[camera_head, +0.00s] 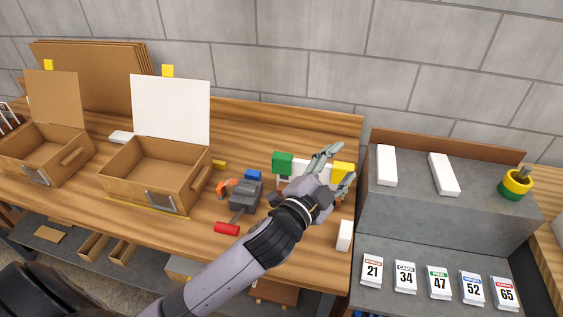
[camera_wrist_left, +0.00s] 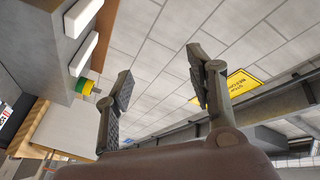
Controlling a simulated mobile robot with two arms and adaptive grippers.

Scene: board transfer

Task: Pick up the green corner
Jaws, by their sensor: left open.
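The green corner (camera_head: 283,163) is a small green block on the wooden workbench, at the left end of a white piece partly hidden behind my left gripper. A yellow corner (camera_head: 342,168) shows at the right end, beyond the gripper's fingers. My left gripper (camera_head: 338,166) is open and empty, just right of the green corner, with its fingers pointing right and away from it. The open fingers also show in the left wrist view (camera_wrist_left: 160,68), with nothing between them. The green corner is not visible in the wrist view. My right gripper is in neither view.
Left of the green corner stand a blue block (camera_head: 253,175), a grey clamp-like tool (camera_head: 243,194) and a red cylinder (camera_head: 227,228). A cardboard box (camera_head: 140,177) is farther left. The grey stand (camera_head: 430,212) at right bears white blocks and a yellow-green roll (camera_head: 515,185).

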